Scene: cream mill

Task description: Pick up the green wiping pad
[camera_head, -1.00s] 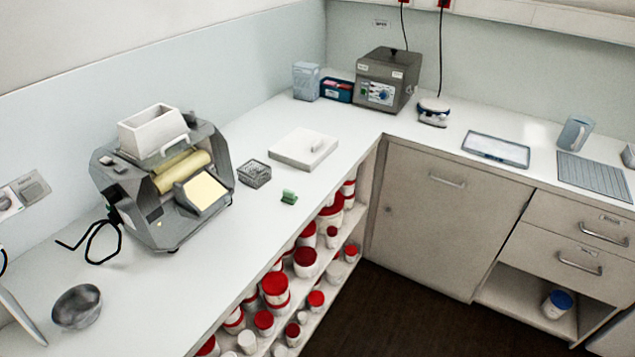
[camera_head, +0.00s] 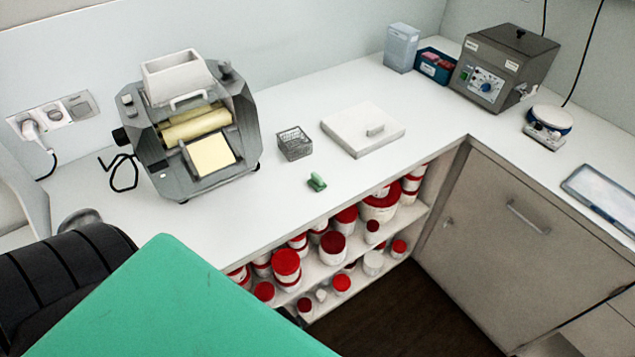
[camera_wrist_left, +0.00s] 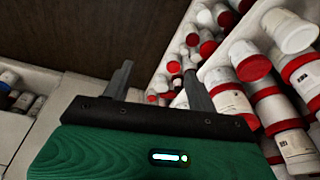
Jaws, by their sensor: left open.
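The small green wiping pad (camera_head: 316,182) lies on the white counter (camera_head: 250,215), near its front edge, in front of the wire basket. My left arm shows at the lower left of the head view as a black sleeve and a large green part; its fingers are out of that view. In the left wrist view my left gripper (camera_wrist_left: 157,88) is open and empty, its two fingers apart, facing the dark floor and the shelves of jars. It is away from the pad, which does not show in the wrist view. My right gripper is not in view.
A roller mill (camera_head: 190,130) stands left of the pad. The wire basket (camera_head: 294,143) and a white slab (camera_head: 362,130) with a small handle lie behind it. Red-lidded jars (camera_head: 286,264) fill shelves below the counter. A grey box device (camera_head: 505,65) stands at the back right.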

